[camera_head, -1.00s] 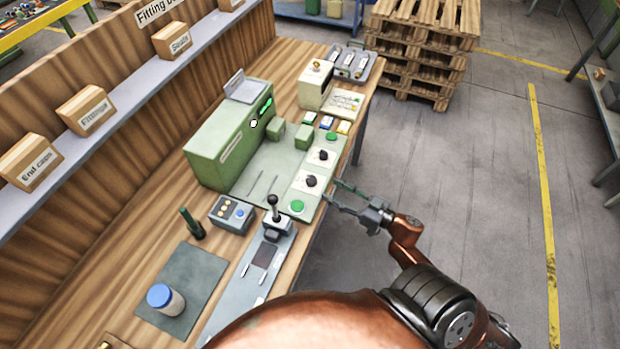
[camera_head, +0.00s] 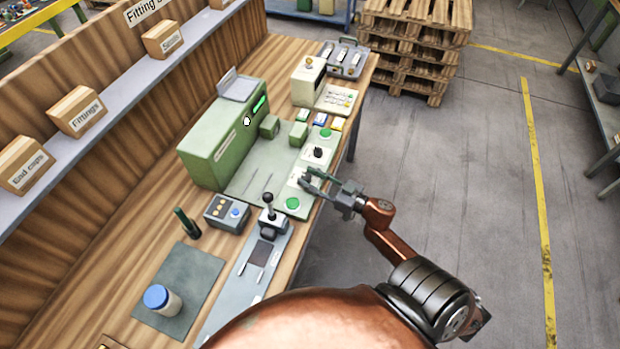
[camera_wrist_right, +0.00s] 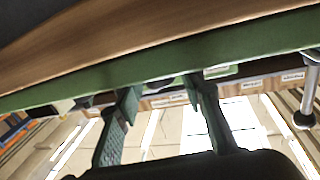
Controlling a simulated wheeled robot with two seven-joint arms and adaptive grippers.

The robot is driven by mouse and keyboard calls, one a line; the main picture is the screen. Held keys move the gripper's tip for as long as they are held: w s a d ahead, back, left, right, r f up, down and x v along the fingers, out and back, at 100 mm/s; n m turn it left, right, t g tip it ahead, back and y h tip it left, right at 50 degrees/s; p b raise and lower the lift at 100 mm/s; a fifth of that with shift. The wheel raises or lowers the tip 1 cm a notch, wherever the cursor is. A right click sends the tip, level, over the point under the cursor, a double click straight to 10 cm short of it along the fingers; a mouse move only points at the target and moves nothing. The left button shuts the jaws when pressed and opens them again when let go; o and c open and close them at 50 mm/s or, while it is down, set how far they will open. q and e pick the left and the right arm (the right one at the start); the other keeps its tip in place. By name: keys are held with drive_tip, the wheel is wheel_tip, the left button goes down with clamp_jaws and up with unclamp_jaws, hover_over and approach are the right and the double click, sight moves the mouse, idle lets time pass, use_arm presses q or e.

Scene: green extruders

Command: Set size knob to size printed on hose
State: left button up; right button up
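The green machine (camera_head: 215,140) stands on the wooden bench, with a control strip along its front edge. A black knob (camera_head: 318,152) on a white plate shows clearly. A second knob's white plate (camera_head: 294,180) lies nearer me; that knob is mostly hidden at my right fingertips. My right gripper (camera_head: 306,178) is open at this second knob; contact cannot be told. In the right wrist view, its two fingers (camera_wrist_right: 165,98) are apart below the green edge (camera_wrist_right: 150,72). I cannot make out a hose or a printed size. My left gripper is not in view.
Green buttons (camera_head: 292,203) and (camera_head: 325,133) flank the knobs. A lever (camera_head: 268,205) and a small button box (camera_head: 228,212) stand nearer me. A blue-lidded jar (camera_head: 162,300) stands on a mat. The floor right of the bench is clear up to the pallets (camera_head: 415,45).

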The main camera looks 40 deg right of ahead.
drive_tip(key=c, duration=0.9)
